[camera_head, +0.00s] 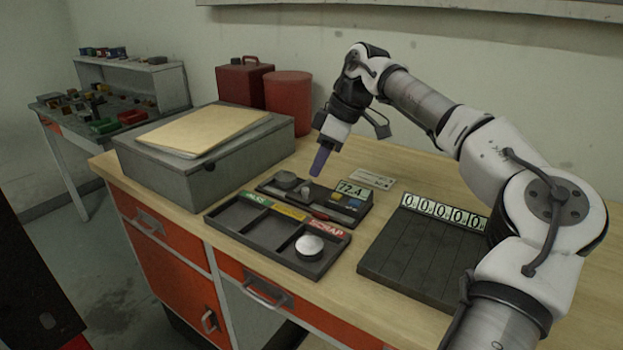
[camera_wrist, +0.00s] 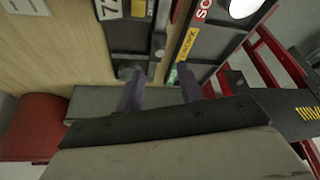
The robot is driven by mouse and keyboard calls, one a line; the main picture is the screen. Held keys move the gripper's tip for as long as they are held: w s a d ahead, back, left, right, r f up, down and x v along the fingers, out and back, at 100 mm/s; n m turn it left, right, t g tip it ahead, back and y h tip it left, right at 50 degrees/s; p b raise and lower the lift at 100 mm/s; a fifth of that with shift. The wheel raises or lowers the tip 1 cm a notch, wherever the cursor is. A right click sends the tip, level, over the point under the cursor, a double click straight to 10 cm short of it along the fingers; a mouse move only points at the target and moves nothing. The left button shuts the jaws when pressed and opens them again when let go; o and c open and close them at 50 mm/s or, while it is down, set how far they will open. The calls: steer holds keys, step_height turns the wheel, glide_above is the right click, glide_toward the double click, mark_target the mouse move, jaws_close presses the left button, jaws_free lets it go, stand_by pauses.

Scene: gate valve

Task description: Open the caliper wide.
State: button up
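The likely caliper is a dark gauge fixture (camera_head: 338,212) with a 72.4 readout, lying behind the sorting tray on the bench. It carries a round grey disc, a small grey upright post and a slim red-tipped piece; I cannot clearly make out its jaws. Its dark body (camera_wrist: 128,38) also shows at the upper left of the wrist view. My gripper (camera_head: 318,170) points down above and behind the fixture, apart from it. In the wrist view, its two purple fingers (camera_wrist: 161,74) are spread with nothing between them.
A three-compartment sorting tray (camera_head: 222,219) stands in front, with a silver disc (camera_head: 309,246) in the SCRAP compartment. A black slotted board (camera_head: 400,262) with a row of zeros lies right. A grey box (camera_head: 200,170) and red containers (camera_head: 288,100) stand left and behind.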

steer(key=v, duration=0.7)
steer(key=shift+s+d, duration=0.1)
